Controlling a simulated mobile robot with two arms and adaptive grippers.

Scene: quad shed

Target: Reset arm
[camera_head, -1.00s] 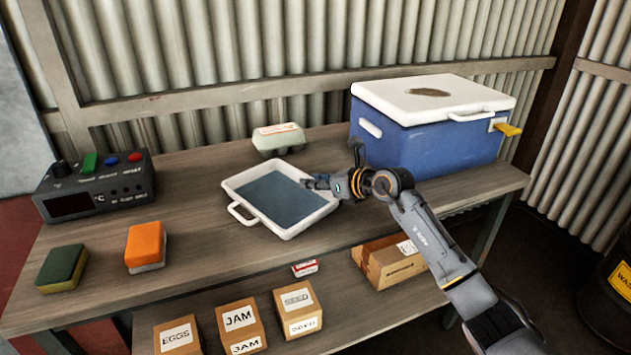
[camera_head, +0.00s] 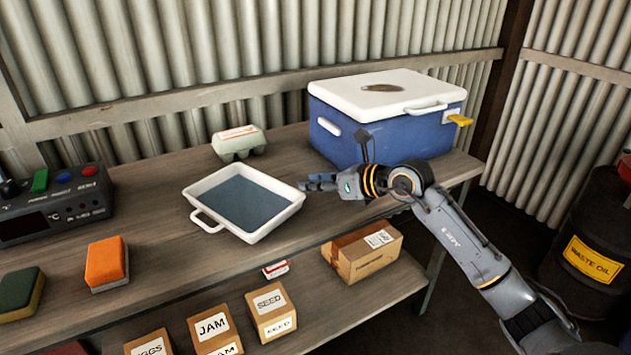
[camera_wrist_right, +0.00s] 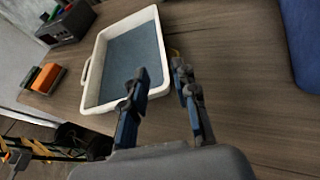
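My right gripper (camera_head: 318,182) is at the right edge of the white tray with a blue-grey bottom (camera_head: 193,205), above the wooden workbench. In the right wrist view its two fingers (camera_wrist_right: 165,105) stand apart with nothing between them, so it is open and empty. The tray's rim (camera_wrist_right: 101,50) shows just beyond the fingers there; I cannot tell if they touch it. My right arm comes in from the lower right. My left gripper is not in view.
A blue cooler with a white lid (camera_head: 400,140) stands behind the gripper, an egg carton (camera_head: 239,145) behind the tray. Sponges (camera_head: 106,262) and a control box (camera_head: 55,208) are at left. Boxes (camera_head: 362,255) fill the lower shelf. A waste oil drum (camera_head: 590,250) stands right.

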